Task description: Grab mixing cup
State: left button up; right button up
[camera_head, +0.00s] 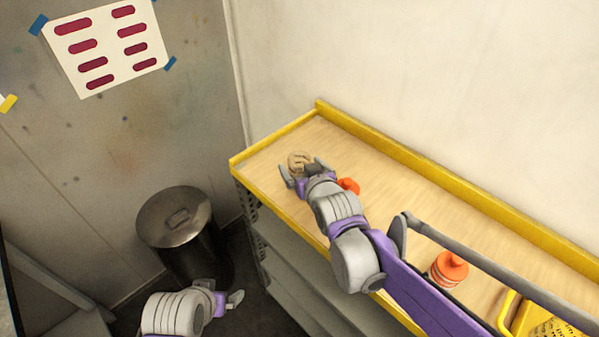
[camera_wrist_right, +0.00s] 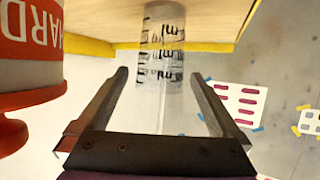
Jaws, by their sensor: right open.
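The mixing cup (camera_wrist_right: 163,40) is clear with black ml marks. In the right wrist view it lies ahead of my right gripper (camera_wrist_right: 160,76), whose two fingers are apart, one toward each side of the cup. In the head view the cup (camera_head: 298,161) is at the far left end of the wooden shelf top, by the fingertips of my right gripper (camera_head: 303,172). I cannot tell whether the fingers touch it. My left gripper (camera_head: 228,297) is low at the bottom left, beside the shelf unit and away from the cup; its opening is unclear.
A red-and-white bottle marked HARD (camera_wrist_right: 30,35) stands close on the left in the wrist view. A metal bin (camera_head: 177,220) stands on the floor.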

aim_at(297, 162)
jog(key=shift+f+x, duration=0.15)
jog(key=shift+x, duration=1.25)
jog(key=shift+f+x, duration=0.15)
jog(key=shift+x, duration=1.25)
jog(key=shift+s+d, duration=0.1)
jog(key=shift+s, duration=0.05)
jog(key=c, duration=1.4)
